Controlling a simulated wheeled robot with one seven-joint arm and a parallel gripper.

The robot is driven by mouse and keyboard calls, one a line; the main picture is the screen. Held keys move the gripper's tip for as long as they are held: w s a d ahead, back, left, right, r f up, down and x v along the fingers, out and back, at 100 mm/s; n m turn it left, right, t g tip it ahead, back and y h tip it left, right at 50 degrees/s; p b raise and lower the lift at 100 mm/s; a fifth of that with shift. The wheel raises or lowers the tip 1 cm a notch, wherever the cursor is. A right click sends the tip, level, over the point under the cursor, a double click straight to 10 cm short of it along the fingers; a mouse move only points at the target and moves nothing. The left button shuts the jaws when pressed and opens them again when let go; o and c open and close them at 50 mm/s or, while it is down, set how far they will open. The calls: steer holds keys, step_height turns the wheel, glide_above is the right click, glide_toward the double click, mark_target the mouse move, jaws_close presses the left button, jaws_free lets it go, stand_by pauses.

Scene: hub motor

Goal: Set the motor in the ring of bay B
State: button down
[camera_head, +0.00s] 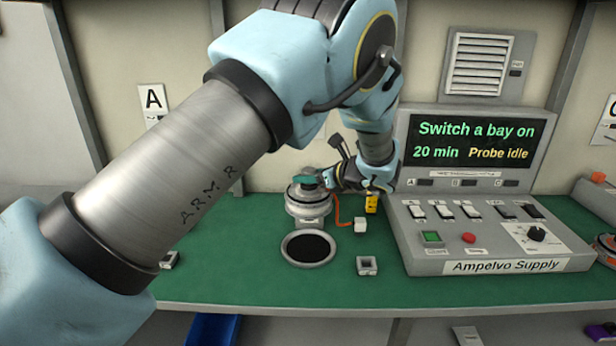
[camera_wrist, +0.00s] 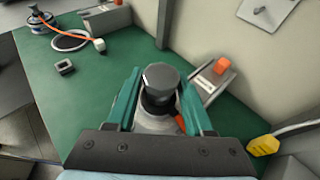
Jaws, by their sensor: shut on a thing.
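My gripper (camera_head: 318,180) is shut on a silver round motor (camera_head: 308,203), held by its top. In the wrist view, the motor's grey shaft end (camera_wrist: 160,76) stands between the two green fingers (camera_wrist: 158,105). An orange cable (camera_head: 340,219) runs from the motor to a white plug (camera_head: 360,226). A flat grey ring (camera_head: 285,248) with a dark, empty centre lies on the green bench, nearer the camera than the motor. The motor is not in this ring. I cannot tell the motor's height above the bench. No B sign is visible.
A small grey socket block (camera_head: 367,266) stands right of the ring. The Ampelvo Supply console (camera_head: 490,235) stands further right; its screen reads "Switch a bay on". A yellow piece (camera_head: 371,203) is beside my gripper. Another motor (camera_wrist: 40,22) and ring (camera_wrist: 88,42) show in the wrist view.

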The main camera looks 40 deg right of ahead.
step_height(320, 180, down, 11)
steer(key=b, duration=0.6)
steer(key=shift+r+b, duration=0.15)
steer(key=shift+b, duration=0.25)
stand_by(0.4)
steer(key=shift+f+b, duration=0.5)
steer(key=shift+f, duration=0.25)
steer(key=shift+f, duration=0.2)
steer(key=shift+f+b, duration=0.3)
steer(key=shift+f+b, duration=0.4)
steer(key=shift+f, duration=0.25)
stand_by(0.5)
